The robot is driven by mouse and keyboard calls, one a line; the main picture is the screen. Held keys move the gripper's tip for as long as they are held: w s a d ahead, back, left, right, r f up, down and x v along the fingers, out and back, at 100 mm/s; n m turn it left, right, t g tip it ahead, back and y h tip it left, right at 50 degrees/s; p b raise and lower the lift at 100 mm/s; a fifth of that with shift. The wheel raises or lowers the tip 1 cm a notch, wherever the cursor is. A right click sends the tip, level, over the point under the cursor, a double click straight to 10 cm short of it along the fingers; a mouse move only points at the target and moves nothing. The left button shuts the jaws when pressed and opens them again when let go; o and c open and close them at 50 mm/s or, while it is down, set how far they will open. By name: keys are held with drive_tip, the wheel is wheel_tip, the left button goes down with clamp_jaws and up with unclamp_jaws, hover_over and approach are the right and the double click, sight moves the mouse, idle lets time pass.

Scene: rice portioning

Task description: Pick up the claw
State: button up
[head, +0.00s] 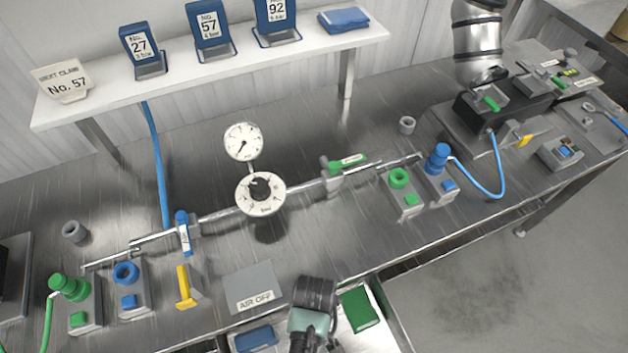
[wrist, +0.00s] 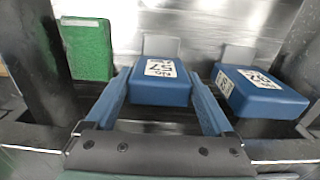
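My gripper (head: 312,290) is at the bottom of the head view, over the front edge of the bench; its fingertips are hidden there. In the wrist view my gripper (wrist: 160,82) has two blue fingers spread wide. A blue block with a white label reading No. 57 (wrist: 158,95) sits between the fingertips. The fingers lie along its left and right sides, and I cannot tell whether they touch it.
In the wrist view a green block (wrist: 88,50) stands left and a second labelled blue block (wrist: 262,95) right. A green block (head: 360,308) and a blue one (head: 255,338) lie below the bench edge. Gauges (head: 260,195) and valves crowd the bench (head: 330,262).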

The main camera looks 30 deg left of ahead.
clamp_jaws()
drive_tip(key=shift+r, duration=0.1)
